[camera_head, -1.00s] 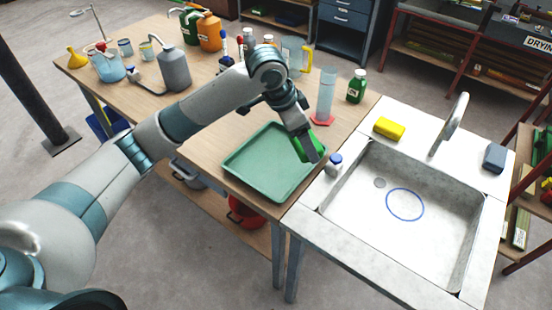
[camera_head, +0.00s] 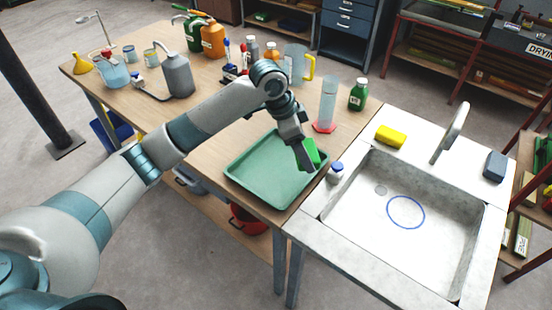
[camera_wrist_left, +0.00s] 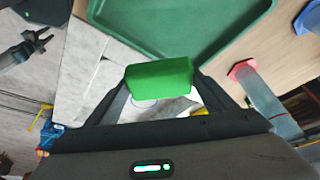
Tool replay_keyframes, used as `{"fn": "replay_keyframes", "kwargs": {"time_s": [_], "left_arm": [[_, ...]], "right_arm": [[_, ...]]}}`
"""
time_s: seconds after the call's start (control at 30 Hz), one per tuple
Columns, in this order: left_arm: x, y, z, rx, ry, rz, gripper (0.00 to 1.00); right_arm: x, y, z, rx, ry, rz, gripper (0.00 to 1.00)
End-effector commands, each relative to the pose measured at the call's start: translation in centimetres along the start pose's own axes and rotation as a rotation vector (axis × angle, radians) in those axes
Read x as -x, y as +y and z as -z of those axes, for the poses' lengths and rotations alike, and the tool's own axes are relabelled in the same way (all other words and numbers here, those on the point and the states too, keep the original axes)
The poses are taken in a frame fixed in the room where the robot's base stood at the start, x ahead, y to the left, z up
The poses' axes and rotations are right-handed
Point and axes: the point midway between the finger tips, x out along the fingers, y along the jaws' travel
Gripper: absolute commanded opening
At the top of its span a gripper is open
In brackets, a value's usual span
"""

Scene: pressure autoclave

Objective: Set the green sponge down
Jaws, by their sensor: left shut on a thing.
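The green sponge (camera_head: 312,152) is a bright green block. My left gripper (camera_head: 308,158) is shut on it, above the right part of the green tray (camera_head: 243,187). In the left wrist view the sponge (camera_wrist_left: 160,75) sits between the two fingers of the left gripper (camera_wrist_left: 158,82), with the tray (camera_wrist_left: 190,50) beyond it. The fingers partly hide the sponge in the head view. I cannot tell its exact height over the tray.
A sink (camera_head: 400,230) with a blue ring lies to the right of the table. A blue-capped bottle (camera_head: 336,173) stands close beside the gripper. A yellow sponge (camera_head: 391,136), a tall cylinder (camera_head: 327,102) and a green bottle (camera_head: 358,95) stand nearby. The tray is otherwise empty.

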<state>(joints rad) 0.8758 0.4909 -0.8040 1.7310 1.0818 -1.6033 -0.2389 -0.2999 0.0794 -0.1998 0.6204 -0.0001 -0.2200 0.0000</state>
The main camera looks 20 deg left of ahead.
Motion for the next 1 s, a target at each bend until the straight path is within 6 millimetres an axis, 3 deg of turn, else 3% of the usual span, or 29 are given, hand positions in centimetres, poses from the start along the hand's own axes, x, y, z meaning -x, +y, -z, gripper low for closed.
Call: {"fn": "replay_keyframes", "kwargs": {"time_s": [0.3,0.47,1.0], "left_arm": [[-1.2,-3.8,-5.7,0.007,-0.002,-0.001,0.59],[-1.9,-5.1,-7.6,0.004,-0.001,-0.001,0.59],[-2.6,-5.6,-8.4,0.001,0.000,-0.001,0.59]], "right_arm": [[2.5,0.1,0.2,0.000,0.000,0.000,0.31],[3.2,0.1,0.3,0.000,0.000,0.000,0.31],[3.5,0.1,0.3,0.000,0.000,0.000,0.31]]}}
